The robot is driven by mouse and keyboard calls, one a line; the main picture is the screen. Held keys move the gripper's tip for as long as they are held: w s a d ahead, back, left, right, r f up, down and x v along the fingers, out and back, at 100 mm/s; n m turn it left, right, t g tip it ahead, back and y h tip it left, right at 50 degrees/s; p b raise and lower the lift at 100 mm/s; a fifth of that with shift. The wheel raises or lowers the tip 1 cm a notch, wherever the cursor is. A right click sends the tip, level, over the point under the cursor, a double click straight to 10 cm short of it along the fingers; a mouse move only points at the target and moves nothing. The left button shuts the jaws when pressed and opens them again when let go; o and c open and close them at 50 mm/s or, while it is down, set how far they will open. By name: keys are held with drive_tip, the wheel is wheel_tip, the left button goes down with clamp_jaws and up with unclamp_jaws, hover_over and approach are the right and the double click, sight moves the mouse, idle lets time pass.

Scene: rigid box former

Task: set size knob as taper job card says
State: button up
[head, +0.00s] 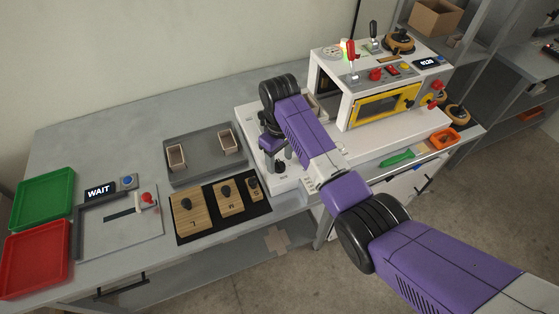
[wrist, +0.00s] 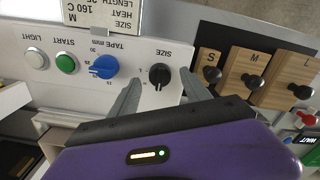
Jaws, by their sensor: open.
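The black size knob (wrist: 160,77) sits on a white panel in the wrist view, under upside-down lettering "SIZE". An "L" mark shows beside it; the other marks are hard to read, and I cannot tell surely where the knob points. My gripper (wrist: 161,80) is open, with one finger on each side of the knob; contact is not clear. The job card (wrist: 103,14) at the top edge appears upside down and partly cut off, with "SIZE", "M", "HEAT 160 C" and a length line. In the head view my gripper (head: 278,160) is over the white base, and hides the knob.
A blue "TAPE mm" knob (wrist: 104,66), green START button (wrist: 66,64) and white light (wrist: 37,60) share the panel. Wooden S, M and L blocks (head: 190,215) lie beside it on a black mat. A white machine (head: 385,75) stands behind right.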

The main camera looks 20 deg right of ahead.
drive_tip(key=shift+f, duration=0.9)
clamp_jaws()
drive_tip(key=shift+r+m+p, duration=0.1)
drive_tip(key=shift+m+p, duration=0.2)
drive_tip(key=shift+m, duration=0.2)
drive_tip(key=m+p, duration=0.1)
drive_tip(key=m, duration=0.2)
drive_tip(key=shift+m, duration=0.3)
drive_tip(key=shift+w+m+p, duration=0.1)
drive_tip(key=shift+m+p, duration=0.4)
drive_tip(key=shift+m, duration=1.8)
unclamp_jaws()
